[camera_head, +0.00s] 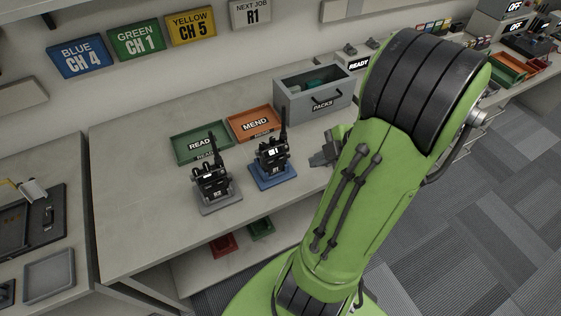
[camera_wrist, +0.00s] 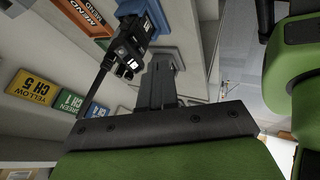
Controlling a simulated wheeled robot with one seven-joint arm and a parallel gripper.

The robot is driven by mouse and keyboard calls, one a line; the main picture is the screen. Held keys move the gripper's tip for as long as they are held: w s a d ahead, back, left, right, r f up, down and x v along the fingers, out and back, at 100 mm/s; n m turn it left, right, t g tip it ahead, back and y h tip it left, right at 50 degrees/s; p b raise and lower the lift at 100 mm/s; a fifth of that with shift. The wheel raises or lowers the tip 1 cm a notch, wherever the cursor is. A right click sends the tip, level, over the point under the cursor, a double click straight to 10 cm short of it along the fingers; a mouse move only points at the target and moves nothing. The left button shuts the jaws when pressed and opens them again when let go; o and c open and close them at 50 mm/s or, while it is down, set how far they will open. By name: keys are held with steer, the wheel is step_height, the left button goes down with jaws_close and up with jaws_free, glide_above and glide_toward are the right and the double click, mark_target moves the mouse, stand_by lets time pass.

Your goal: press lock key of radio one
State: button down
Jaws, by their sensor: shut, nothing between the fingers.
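Radio one (camera_head: 271,153), black and marked R1 with a small lit screen, stands upright on a blue base (camera_head: 272,178) on the bench. Its antenna points up. It also shows in the wrist view (camera_wrist: 131,46), turned on its side by the camera's angle. My gripper (camera_head: 318,158) is to the right of radio one, with a gap between them in the head view. In the wrist view my shut, empty fingers (camera_wrist: 163,64) show close beside the radio. I cannot make out the lock key in either view.
A second radio, R2 (camera_head: 212,183), stands left on a grey base. Behind are a green READY tray (camera_head: 183,151), an orange MEND tray (camera_head: 243,134) and a grey PACKS box (camera_head: 291,106). The bench front left is clear. A wall sign (camera_head: 250,12) reads NEXT JOB R1.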

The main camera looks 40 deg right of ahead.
mark_target(281, 157)
steer(key=w+a+f+b, duration=0.1)
steer(key=w+f, duration=0.7)
steer(key=w, duration=0.1)
steer(key=shift+w, duration=0.25)
